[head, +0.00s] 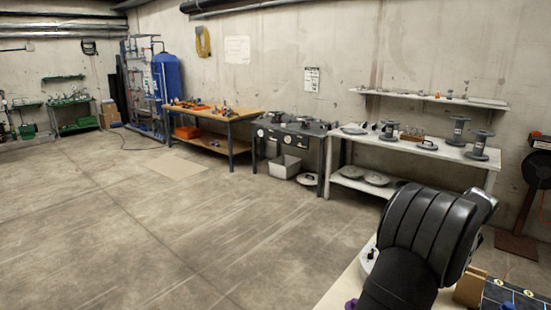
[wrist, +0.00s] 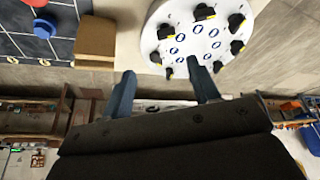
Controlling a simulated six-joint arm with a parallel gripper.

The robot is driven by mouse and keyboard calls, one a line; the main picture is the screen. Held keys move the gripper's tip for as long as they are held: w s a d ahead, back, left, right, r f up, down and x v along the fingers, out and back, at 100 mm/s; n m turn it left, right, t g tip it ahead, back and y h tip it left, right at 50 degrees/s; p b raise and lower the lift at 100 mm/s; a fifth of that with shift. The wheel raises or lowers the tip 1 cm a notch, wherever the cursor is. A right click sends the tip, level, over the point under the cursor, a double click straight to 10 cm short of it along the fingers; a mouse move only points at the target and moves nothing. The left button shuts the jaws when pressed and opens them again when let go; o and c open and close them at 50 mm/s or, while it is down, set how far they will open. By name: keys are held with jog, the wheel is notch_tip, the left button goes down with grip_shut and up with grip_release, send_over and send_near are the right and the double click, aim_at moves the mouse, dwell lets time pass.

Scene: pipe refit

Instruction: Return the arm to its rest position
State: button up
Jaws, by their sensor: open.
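My gripper (wrist: 163,88) shows in the wrist view with its two blue-grey fingers spread apart. Nothing sits between the fingers. Beyond the fingertips is a round white plate (wrist: 222,60) bearing several black-and-yellow pieces and dark oval rings. I cannot tell whether the right fingertip is close above the plate or only overlaps it in the picture. In the head view, my dark arm fills the lower right and the gripper itself is hidden.
A tan block (wrist: 95,42) and a dark lined board (wrist: 55,45) with a blue round piece (wrist: 44,28) lie left of the plate. In the head view, a shelved white bench (head: 420,150) and a wooden workbench (head: 215,112) line the wall. The floor (head: 170,230) is largely clear.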

jog(key=w+f+m, duration=0.1)
jog(key=f+m, duration=0.1)
jog(key=f, duration=0.1)
jog(key=w+a+f+m+h, duration=0.1)
jog(key=f+m, duration=0.1)
jog(key=f, duration=0.2)
jog(key=w+f+m+h, duration=0.1)
jog(key=w+f, duration=0.1)
jog(key=f, duration=0.1)
jog(key=shift+a+f+m+g, duration=0.15)
jog(key=shift+f+m+g, duration=0.25)
jog(key=o, duration=1)
jog(key=a+r+n, duration=0.7)
jog(key=r+n, duration=0.2)
jog(key=r, duration=0.3)
jog(key=shift+s+n+t+y, duration=0.25)
jog(key=shift+n+t+y, duration=0.05)
jog(key=shift+y, duration=0.1)
jog(key=s+a+r+n+y, duration=0.1)
jog(key=s+a+r+n, duration=0.1)
jog(key=a+r+n, duration=0.6)
jog(key=w+d+x, duration=0.1)
jog(key=x, duration=0.8)
jog(key=shift+n+t, duration=0.3)
